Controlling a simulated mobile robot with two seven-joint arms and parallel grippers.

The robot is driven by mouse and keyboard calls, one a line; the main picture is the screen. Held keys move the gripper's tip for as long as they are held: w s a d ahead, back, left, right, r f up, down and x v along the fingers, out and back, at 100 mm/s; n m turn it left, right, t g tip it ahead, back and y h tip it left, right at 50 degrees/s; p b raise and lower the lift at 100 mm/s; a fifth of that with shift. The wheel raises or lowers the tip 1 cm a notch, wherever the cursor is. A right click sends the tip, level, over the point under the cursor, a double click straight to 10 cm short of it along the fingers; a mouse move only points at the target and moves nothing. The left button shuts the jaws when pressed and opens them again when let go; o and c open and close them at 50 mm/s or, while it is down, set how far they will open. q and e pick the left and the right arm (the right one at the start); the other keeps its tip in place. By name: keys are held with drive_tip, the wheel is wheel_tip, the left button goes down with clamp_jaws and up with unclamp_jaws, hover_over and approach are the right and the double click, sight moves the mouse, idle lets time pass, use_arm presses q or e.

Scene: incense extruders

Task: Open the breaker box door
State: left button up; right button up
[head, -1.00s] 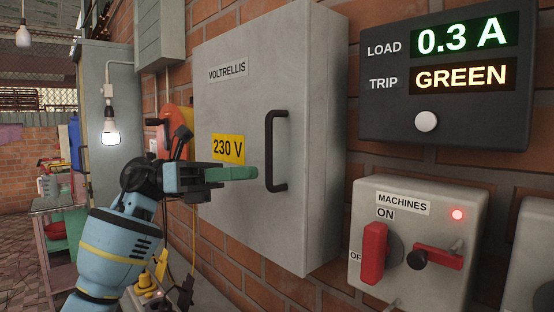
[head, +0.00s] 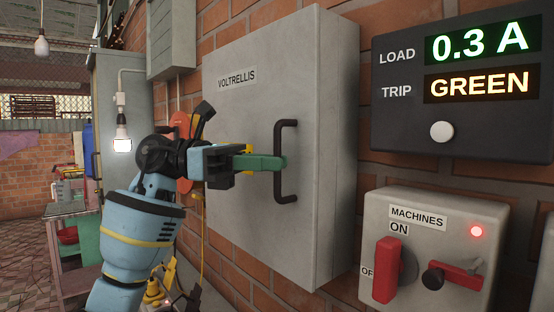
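The breaker box (head: 310,230) is a grey metal cabinet on the brick wall, labelled VOLTRELLIS. Its door (head: 238,120) looks closed. A black upright bar handle (head: 279,139) is on the door's right side. My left gripper (head: 283,163), with green fingers, comes in from the left at the handle's middle. The near finger overlaps the bar in the head view and hides part of it. The far finger is mostly hidden, so I cannot tell whether the fingers close on the bar. The yellow 230 V label is mostly hidden behind the gripper. My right gripper is not in view.
A dark display panel (head: 400,127) reads LOAD 0.3 A, TRIP GREEN. Below it, the MACHINES switch box (head: 450,245) has a red lever (head: 387,270) and a lit red lamp. A lit bulb (head: 122,144) hangs at left, near a grey cabinet (head: 120,90).

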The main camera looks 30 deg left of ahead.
use_arm(q)
drive_tip(key=shift+x, duration=0.9)
clamp_jaws()
drive_tip(key=shift+s, duration=0.15)
